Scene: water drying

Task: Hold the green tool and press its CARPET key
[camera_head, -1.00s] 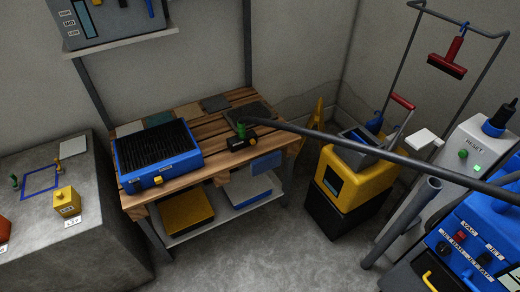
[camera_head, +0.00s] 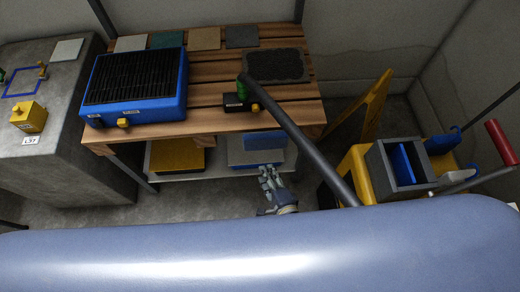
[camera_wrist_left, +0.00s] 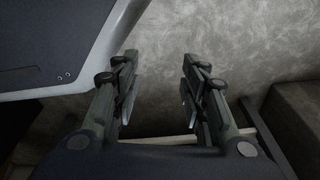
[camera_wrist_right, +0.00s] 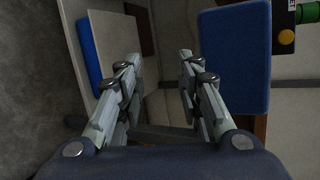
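The green tool (camera_head: 243,86) is a green collar at the end of a long dark tube. It stands by a small black box (camera_head: 236,103) with a yellow knob and a pale label, at the pallet bench's front edge. The label is too small to read, and I cannot make out a CARPET key. In the right wrist view, the green part (camera_wrist_right: 308,13) and black box (camera_wrist_right: 284,12) show at the top right. My right gripper (camera_head: 266,170) is open and empty, below and in front of the bench edge. My left gripper (camera_wrist_left: 158,88) is open and empty over grey floor.
A blue panel (camera_head: 265,141) hangs under the bench edge near my right gripper. The dark tube (camera_head: 300,140) slants to the lower right. A blue grated box (camera_head: 137,88) stands on the bench's left. A yellow bucket unit (camera_head: 354,173) stands right.

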